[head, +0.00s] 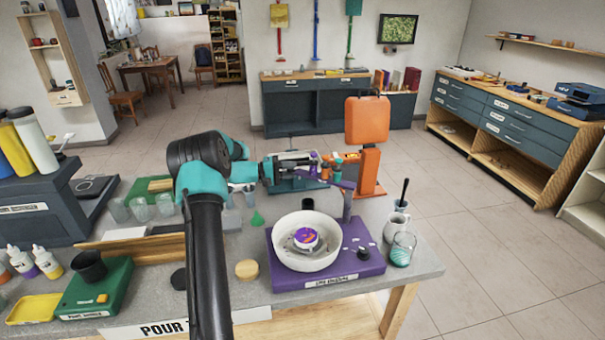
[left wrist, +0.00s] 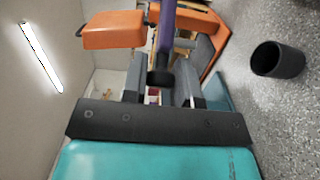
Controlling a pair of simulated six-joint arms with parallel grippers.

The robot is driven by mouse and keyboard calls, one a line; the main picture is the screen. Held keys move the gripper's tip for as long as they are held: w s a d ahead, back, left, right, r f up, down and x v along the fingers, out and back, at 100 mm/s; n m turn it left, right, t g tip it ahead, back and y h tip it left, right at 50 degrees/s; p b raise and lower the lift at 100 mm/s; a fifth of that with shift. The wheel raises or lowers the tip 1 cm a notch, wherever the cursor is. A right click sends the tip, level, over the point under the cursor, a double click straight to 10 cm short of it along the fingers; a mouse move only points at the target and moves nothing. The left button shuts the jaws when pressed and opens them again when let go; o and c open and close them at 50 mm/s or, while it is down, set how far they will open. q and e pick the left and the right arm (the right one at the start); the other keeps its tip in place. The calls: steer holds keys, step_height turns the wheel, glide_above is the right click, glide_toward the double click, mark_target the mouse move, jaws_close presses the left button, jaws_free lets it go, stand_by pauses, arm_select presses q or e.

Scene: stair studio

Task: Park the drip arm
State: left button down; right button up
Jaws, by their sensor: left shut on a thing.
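The purple drip arm (head: 341,184) runs from the top of a purple post (head: 347,206) at the back of the purple spinner base (head: 375,262). My left gripper (head: 322,170) is behind the bowl and shut on the drip arm near its end. In the left wrist view the drip arm (left wrist: 166,35) runs between the fingers of the left gripper (left wrist: 160,88), with a dark end piece there. A white bowl (head: 290,262) sits on the base with a purple and orange round piece (head: 306,238) inside. My right gripper is not in view.
An orange stand (head: 368,170) rises just behind the gripper; it also shows in the wrist view (left wrist: 112,30). A dark cup (head: 308,204) is behind the bowl. A wooden disc (head: 246,269) lies left.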

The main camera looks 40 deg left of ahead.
arm_select(q)
steer(key=c, duration=0.9)
jaws_free()
steer(key=shift+s+a, duration=0.1)
steer(key=v, duration=1.7)
steer(key=shift+a, duration=0.1)
